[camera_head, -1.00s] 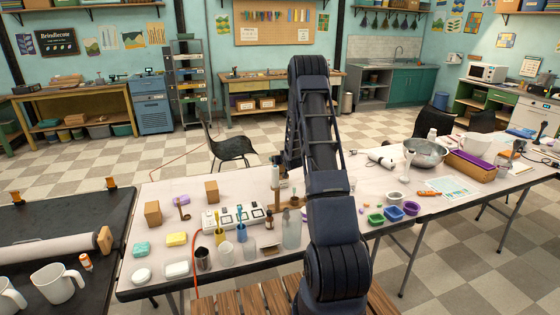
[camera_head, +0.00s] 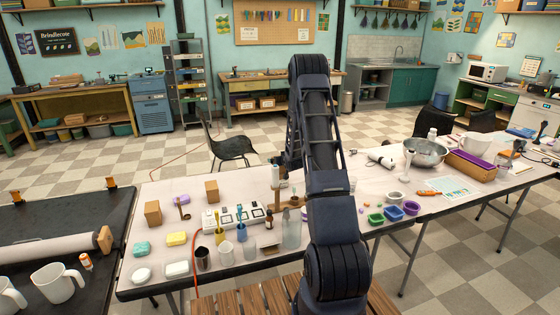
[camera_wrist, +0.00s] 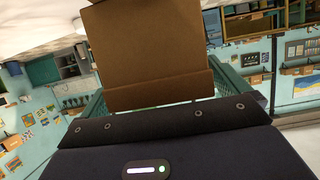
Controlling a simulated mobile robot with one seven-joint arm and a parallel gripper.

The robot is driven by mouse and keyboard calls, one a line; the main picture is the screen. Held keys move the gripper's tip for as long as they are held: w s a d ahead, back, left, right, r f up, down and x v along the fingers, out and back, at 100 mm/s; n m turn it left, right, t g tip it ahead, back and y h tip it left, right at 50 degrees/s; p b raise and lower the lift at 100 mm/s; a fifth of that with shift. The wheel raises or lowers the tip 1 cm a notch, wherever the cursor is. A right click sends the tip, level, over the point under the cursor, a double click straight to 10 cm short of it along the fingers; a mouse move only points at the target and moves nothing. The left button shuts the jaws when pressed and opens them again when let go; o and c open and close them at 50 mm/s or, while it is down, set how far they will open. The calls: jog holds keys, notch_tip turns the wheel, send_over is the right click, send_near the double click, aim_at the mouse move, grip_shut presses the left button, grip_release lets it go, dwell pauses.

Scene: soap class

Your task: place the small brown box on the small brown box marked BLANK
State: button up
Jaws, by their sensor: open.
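Two small brown boxes stand upright on the left part of the white table, a nearer one (camera_head: 153,213) and a farther one (camera_head: 212,191). No BLANK marking can be read on either. In the wrist view a brown box (camera_wrist: 150,50) is very close and fills the upper middle. My gripper (camera_wrist: 163,95) is open, with its teal fingers partly showing at either side of this box. I cannot tell whether they touch it, nor which box it is. In the head view my arm hides most of the gripper.
A metal bowl (camera_head: 425,152) and coloured small tubs stand on the right side.

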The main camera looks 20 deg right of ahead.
jog(key=v, duration=1)
jog(key=s+a+r+g+h, duration=0.1)
jog(key=s+a+r+g, duration=0.15)
jog(key=s+r, duration=0.75)
jog(key=s+a+r+g, duration=0.2)
jog(key=s+a+r, duration=0.2)
jog(key=s+r, duration=0.6)
jog(key=s+a+r+g, duration=0.1)
jog(key=s+a+r, duration=0.1)
jog(key=s, duration=0.7)
jog(key=s+a+r+g, duration=0.2)
jog(key=s+a+r, duration=0.1)
jog(key=s, duration=0.7)
jog(key=s+a+r+g+y, duration=0.1)
jog(key=s+a+r, duration=0.1)
jog(key=s, duration=0.8)
jog(key=shift+s+a+r, duration=0.2)
jog(key=shift+a+r, duration=0.1)
jog(key=shift+r, duration=0.5)
